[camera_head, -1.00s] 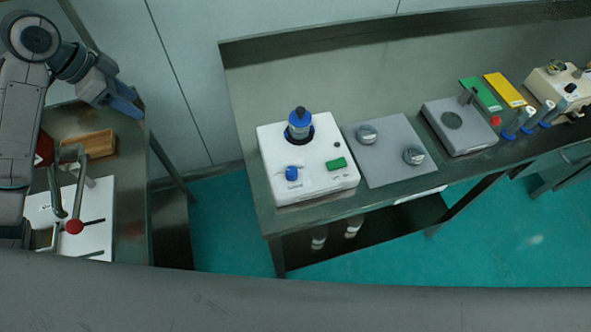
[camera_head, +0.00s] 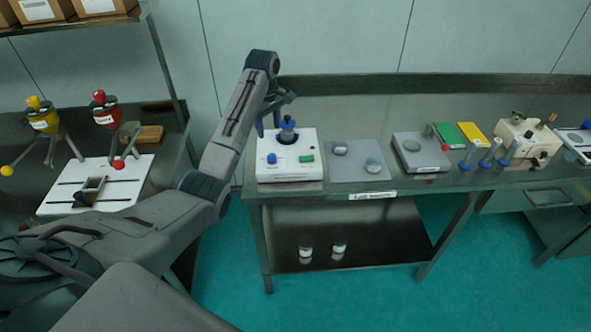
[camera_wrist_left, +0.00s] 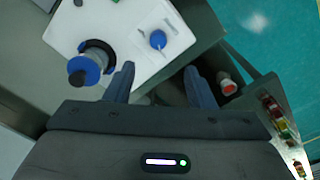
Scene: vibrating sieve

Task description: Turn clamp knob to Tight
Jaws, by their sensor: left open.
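The white sieve machine (camera_head: 290,172) stands at the left end of the steel bench. On top it carries a small sieve stack with a blue ring and black clamp knob (camera_head: 288,121), also in the left wrist view (camera_wrist_left: 80,76). A blue knob (camera_head: 272,158) and a green switch (camera_head: 307,158) are on its front; the blue knob shows in the left wrist view too (camera_wrist_left: 158,40). My left gripper (camera_head: 268,118) is above the machine's back left, beside the stack. Its jaws (camera_wrist_left: 157,80) are open and apart, holding nothing. Knob markings are too small to read.
Right of the machine lie a grey plate (camera_head: 358,172) with two round metal pieces, then a scale (camera_head: 420,152). Green (camera_head: 449,135) and yellow (camera_head: 473,134) pads and blue-based tools are farther right. A white board (camera_head: 125,190) lies on the left table.

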